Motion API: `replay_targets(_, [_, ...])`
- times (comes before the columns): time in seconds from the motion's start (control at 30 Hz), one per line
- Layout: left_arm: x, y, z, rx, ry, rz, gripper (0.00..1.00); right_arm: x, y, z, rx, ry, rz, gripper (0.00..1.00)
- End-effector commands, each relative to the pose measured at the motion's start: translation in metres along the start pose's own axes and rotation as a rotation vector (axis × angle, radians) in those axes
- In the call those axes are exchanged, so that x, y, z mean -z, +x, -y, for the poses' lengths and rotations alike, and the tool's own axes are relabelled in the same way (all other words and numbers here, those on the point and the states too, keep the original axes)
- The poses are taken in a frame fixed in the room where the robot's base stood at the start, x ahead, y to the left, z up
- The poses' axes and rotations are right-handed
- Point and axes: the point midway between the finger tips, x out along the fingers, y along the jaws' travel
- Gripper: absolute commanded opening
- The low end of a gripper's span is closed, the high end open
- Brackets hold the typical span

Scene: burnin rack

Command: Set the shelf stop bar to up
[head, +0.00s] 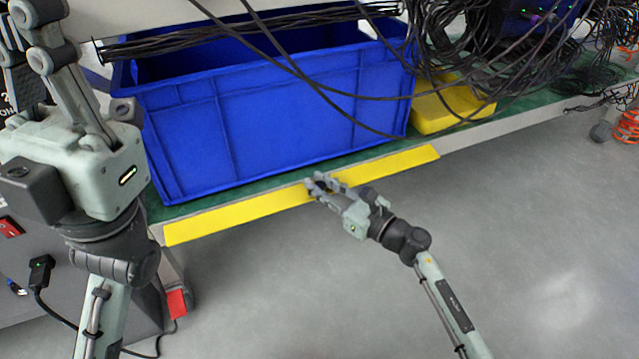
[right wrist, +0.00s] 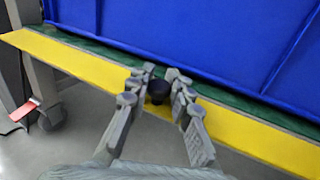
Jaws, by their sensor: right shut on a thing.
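The shelf stop bar (head: 240,216) is a long yellow strip along the shelf's front edge, below the blue bin. It lies low and slants outward, its broad face showing; it also crosses the right wrist view (right wrist: 75,60). A dark round knob (right wrist: 158,88) sits at the bar, between my right fingers. My right gripper (head: 318,186) is closed around this knob near the bar's middle; its fingers also show in the right wrist view (right wrist: 160,82). My left gripper (head: 50,60) is at the upper left, away from the bar, its fingertips not clearly visible.
A blue bin (head: 270,115) stands on the green shelf (head: 430,142) right behind the bar. A yellow bin (head: 450,103) stands to its right. Black cables (head: 340,105) hang in front of the blue bin. The grey floor (head: 560,240) before the shelf is clear.

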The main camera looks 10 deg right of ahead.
Motion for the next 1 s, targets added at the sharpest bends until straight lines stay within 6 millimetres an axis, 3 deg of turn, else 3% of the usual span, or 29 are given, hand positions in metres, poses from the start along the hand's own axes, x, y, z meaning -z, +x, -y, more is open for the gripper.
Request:
replay_targets(0.57, [0.0002,0.0005,-0.0001,-0.001,0.000,-0.001,0.00,0.0000,-0.0014,0.0047,0.010,-0.002,-0.001,0.00])
replay_targets(0.6, [0.0002,0.0005,-0.0001,-0.001,0.000,-0.001,0.00,0.0000,-0.0014,0.0047,0.010,-0.002,-0.001,0.22])
replay_targets(0.77, [0.0003,0.0006,0.0000,-0.001,0.000,-0.001,0.00,0.0000,-0.0010,0.0037,0.008,-0.002,-0.001,0.42])
replay_targets(1.0, [0.0007,0.0009,-0.0001,-0.002,0.001,-0.002,0.00,-0.0001,-0.0005,0.0018,0.004,-0.001,0.000,0.42])
